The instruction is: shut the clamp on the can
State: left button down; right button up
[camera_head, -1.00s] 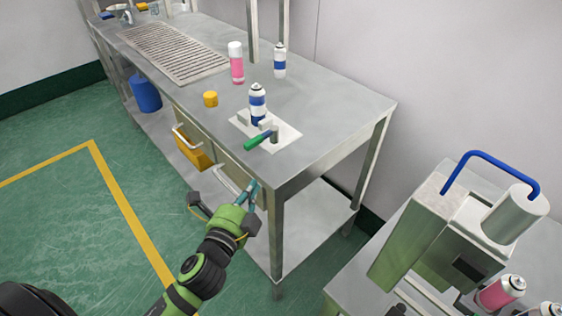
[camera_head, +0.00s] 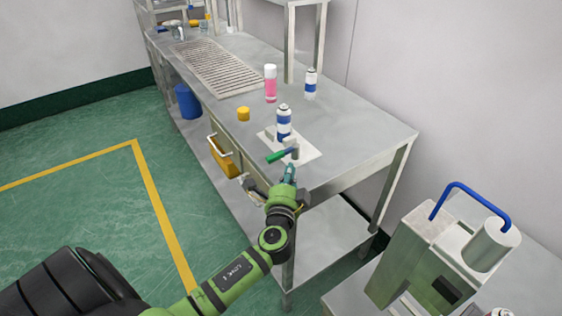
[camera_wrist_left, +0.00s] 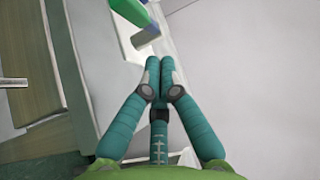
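The can (camera_head: 284,124), white with a blue band, stands upright at the clamp on a pale plate (camera_head: 312,152) near the bench's front corner. The clamp's green handle (camera_head: 276,156) sticks out to the left from a grey metal piece (camera_head: 293,149) in front of the can. The handle also shows at the top of the left wrist view (camera_wrist_left: 130,12). My left gripper (camera_head: 290,170) is just below and in front of the handle, apart from it in the wrist view. Its teal fingertips (camera_wrist_left: 160,66) are together with nothing between them. The clamp's jaws are too small to judge.
A pink can (camera_head: 270,84), another blue-and-white can (camera_head: 310,84) and a yellow cap (camera_head: 243,114) stand farther back on the bench (camera_head: 360,130). A drawer handle (camera_head: 218,147) protrudes from its front. A machine with a blue bar (camera_head: 470,197) stands at lower right.

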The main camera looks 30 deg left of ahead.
aim_at(278, 156)
pick_arm(q)
jog(key=shift+w+a+p, duration=0.2)
jog(key=shift+w+a, duration=0.05)
jog(key=shift+a, duration=0.65)
jog(key=shift+w+a+p, duration=0.2)
jog(key=shift+w+a, duration=0.05)
jog(key=shift+a, duration=0.65)
jog(key=shift+w+a+f+b, duration=0.1)
jog(key=shift+a+b, duration=0.4)
jog(key=shift+a, duration=0.15)
jog(key=shift+r, duration=0.25)
jog(key=shift+a, duration=0.1)
